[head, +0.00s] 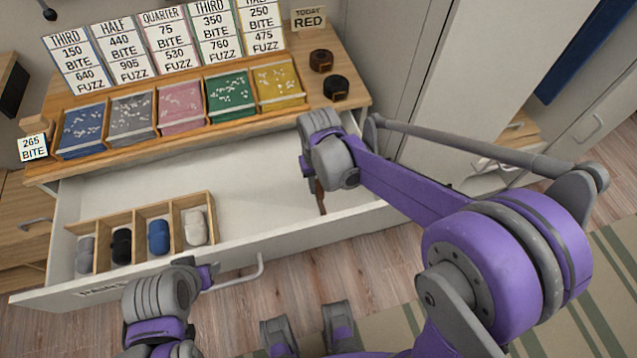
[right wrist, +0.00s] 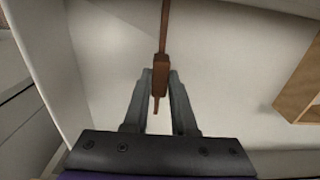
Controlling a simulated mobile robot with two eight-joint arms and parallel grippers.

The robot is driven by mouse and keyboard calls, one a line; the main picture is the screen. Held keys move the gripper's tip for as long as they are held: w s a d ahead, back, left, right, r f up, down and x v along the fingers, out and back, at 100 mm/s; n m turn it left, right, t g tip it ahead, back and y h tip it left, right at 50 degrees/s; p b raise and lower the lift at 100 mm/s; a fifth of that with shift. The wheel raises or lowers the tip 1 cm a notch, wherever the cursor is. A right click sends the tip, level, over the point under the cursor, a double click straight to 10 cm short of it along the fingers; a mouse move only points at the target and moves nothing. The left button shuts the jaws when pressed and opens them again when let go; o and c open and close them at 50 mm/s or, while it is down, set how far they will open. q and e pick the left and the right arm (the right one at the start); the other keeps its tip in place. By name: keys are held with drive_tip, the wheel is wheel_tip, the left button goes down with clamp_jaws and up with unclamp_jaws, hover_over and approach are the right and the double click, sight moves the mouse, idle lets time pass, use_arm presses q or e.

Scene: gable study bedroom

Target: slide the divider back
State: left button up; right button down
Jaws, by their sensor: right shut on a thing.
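The divider (head: 320,197) is a thin brown strip standing in the open white drawer, in the right part of its empty space. In the right wrist view the divider (right wrist: 161,35) runs away from me, with a thicker brown block between my fingertips. My right gripper (right wrist: 160,85) is shut on that block. In the head view my right wrist hides most of the divider and the fingers. My left gripper (head: 207,277) is at the left end of the drawer handle (head: 245,274); its fingers are mostly hidden.
A wooden compartment box (head: 134,217) with grey, black, blue and white rolled items sits at the drawer's left. The drawer floor (head: 262,195) between is bare. Above, the wooden top (head: 290,117) holds coloured trays (head: 232,95), price cards and two dark rolls (head: 336,88).

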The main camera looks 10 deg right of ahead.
drive_tip(key=d, duration=1.2)
drive_tip(key=shift+w+d, duration=0.2)
drive_tip(key=shift+d, duration=0.15)
drive_tip(key=c, duration=0.7)
unclamp_jaws()
drive_tip(key=shift+a, duration=0.2)
